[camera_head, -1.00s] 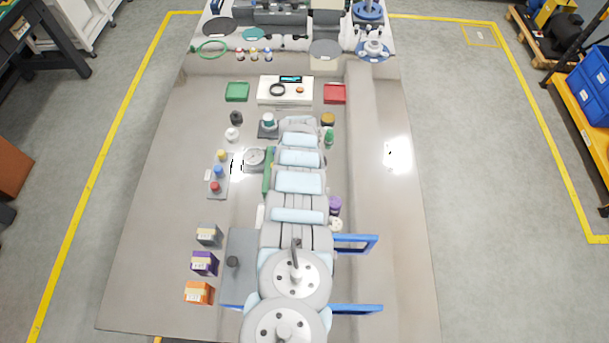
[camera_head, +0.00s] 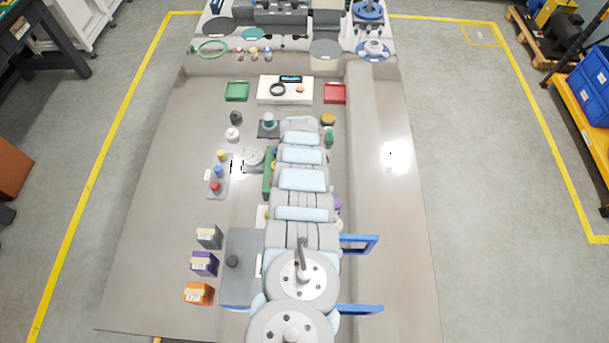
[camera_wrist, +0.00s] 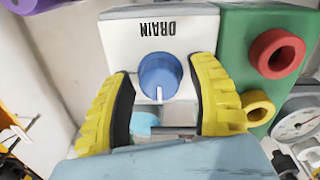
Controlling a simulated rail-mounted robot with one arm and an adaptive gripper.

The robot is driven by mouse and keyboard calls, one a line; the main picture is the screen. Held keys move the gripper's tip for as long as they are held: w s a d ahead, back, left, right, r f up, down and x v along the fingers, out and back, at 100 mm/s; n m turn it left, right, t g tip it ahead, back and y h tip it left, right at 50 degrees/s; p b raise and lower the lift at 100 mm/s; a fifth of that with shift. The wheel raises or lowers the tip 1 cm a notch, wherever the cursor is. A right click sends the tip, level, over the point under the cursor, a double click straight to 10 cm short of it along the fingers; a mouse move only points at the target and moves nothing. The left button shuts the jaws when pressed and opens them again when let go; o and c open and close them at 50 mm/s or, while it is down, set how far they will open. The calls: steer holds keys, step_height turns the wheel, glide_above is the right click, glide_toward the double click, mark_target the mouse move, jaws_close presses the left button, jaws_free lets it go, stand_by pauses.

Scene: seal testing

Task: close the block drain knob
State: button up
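In the wrist view, a white block marked DRAIN (camera_wrist: 158,33) carries a round blue knob (camera_wrist: 160,75) with a pale mark at its lower edge. The lettering appears upside down. My gripper (camera_wrist: 162,70) has its two yellow, dark-padded fingers spread, one on each side of the knob. Gaps show between the pads and the knob, so it is not gripped. In the head view, my arm hides the DRAIN block, the knob and my gripper.
A green block (camera_wrist: 243,45) with red and yellow ring ports adjoins the DRAIN block; the head view shows its edge (camera_head: 268,172) beside my arm. A gauge (camera_wrist: 298,122) is close by. Blue handles (camera_head: 362,243) stand right of my arm. The bench's right side is clear.

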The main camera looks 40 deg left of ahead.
steer(key=shift+r, duration=0.15)
steer(key=shift+a+r, duration=0.15)
steer(key=shift+r, duration=1.2)
step_height(320, 180, up, 9)
steer(key=shift+s, duration=0.2)
stand_by(0.4)
steer(key=shift+r, duration=0.1)
